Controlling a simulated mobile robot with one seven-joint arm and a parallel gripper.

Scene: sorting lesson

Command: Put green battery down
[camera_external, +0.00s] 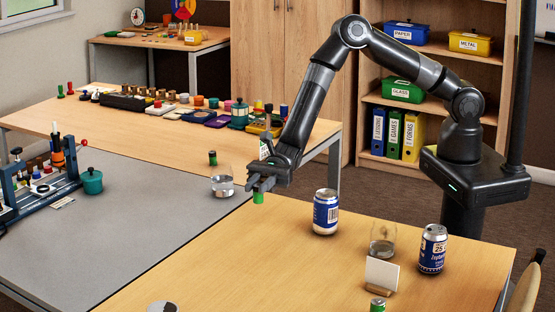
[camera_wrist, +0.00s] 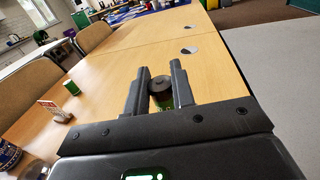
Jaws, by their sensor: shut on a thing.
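My gripper (camera_external: 262,184) points down over the table near the glass of water. It is shut on a green battery (camera_external: 258,198), whose green lower part shows below the fingers. In the wrist view my gripper (camera_wrist: 163,88) has a finger on either side of the green battery (camera_wrist: 163,99), with its dark round end toward the camera. The battery looks a little above the tabletop, but the exact gap is hard to tell. Another small green cylinder (camera_external: 213,158) stands behind the glass, and one more (camera_external: 377,304) stands at the front edge of the picture.
A glass of water (camera_external: 222,187) stands close left of my gripper. A blue-and-white can (camera_external: 326,212) stands to its right, with an empty glass (camera_external: 383,240), another can (camera_external: 432,249) and a white card (camera_external: 382,273) beyond. The wooden tabletop (camera_external: 240,255) in front is mostly clear.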

